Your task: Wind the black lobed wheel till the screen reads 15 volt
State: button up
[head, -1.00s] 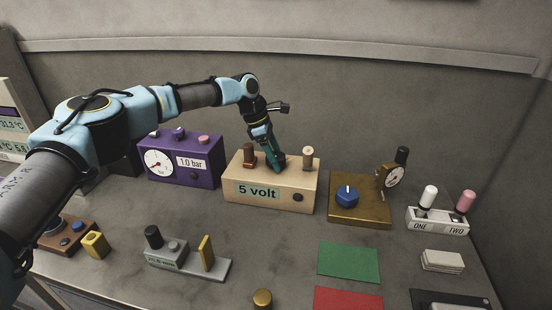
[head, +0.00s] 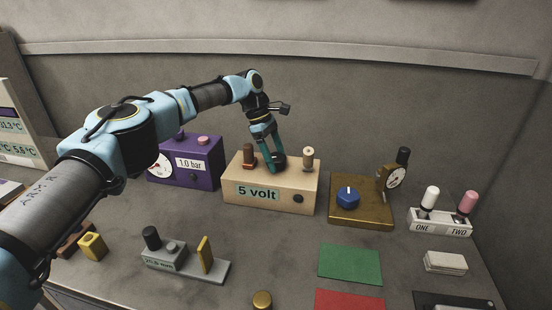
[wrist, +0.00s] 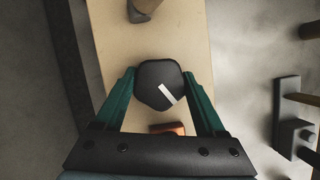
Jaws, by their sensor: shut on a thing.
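The black lobed wheel (wrist: 158,84) sits on top of the beige box (head: 235,170) and carries a white pointer line, slanting to the lower right in the wrist view. The screen (head: 257,192) on the box's front reads 5 volt. My gripper (wrist: 159,76) is shut on the wheel, one teal finger on each side. In the head view my gripper (head: 271,160) comes down on the box top from above, and the wheel (head: 280,160) is partly hidden by the fingers.
A brown post (head: 249,158) and a tan-topped post (head: 308,158) stand on the box either side of the wheel. The purple box (head: 205,180) is at left, the brass plate with a blue knob (head: 347,198) at right. Grey bench lies in front.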

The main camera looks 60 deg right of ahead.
jog(key=o, duration=1.3)
jog(key=b+v, duration=0.2)
jog(key=v, duration=0.8)
jog(key=shift+w+r, duration=0.1)
jog(key=shift+r, duration=0.25)
